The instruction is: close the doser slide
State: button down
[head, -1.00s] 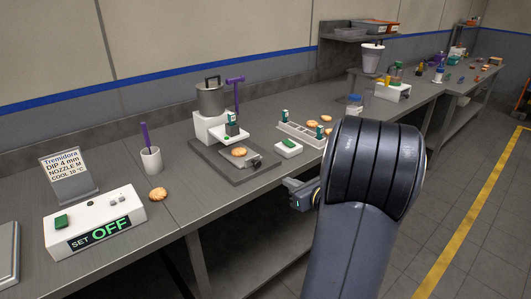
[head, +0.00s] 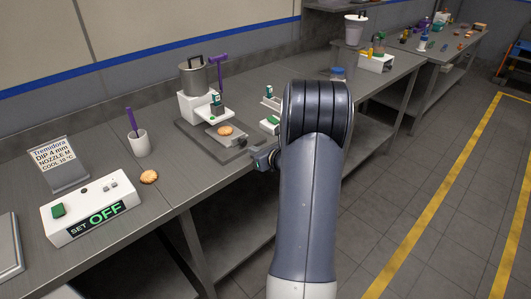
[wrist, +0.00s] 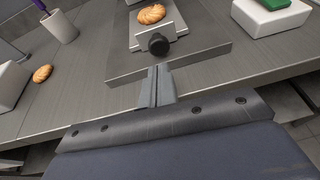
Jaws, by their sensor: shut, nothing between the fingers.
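The doser (head: 188,108) is a white stand with a metal pot (head: 197,80) on top and a purple lever at its side. Its grey slide (head: 232,145) sticks out towards the bench's front edge, with a biscuit (head: 226,130) on it. In the wrist view the slide (wrist: 138,42) ends in a dark round knob (wrist: 158,45). My gripper (wrist: 158,70) is shut and empty, just in front of the knob, with a small gap seeming to separate them. In the head view my gripper (head: 258,159) is beside the slide's outer end, and the knob is hard to make out.
The doser stands on a dark base plate (wrist: 110,72). A white block with a green top (head: 269,124) is close on its right. A control box reading OFF (head: 92,211), a cup (head: 138,144) and a loose biscuit (head: 149,177) are to the left. The aisle floor is clear.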

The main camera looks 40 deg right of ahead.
aim_at(243, 142)
jog(key=shift+w+p, duration=0.3)
jog(key=shift+w, duration=1.2)
jog(key=w, duration=0.2)
jog(key=w+b, duration=0.1)
jog(key=shift+w+a, duration=0.25)
jog(key=shift+w, duration=0.05)
jog(key=shift+s+d, duration=0.1)
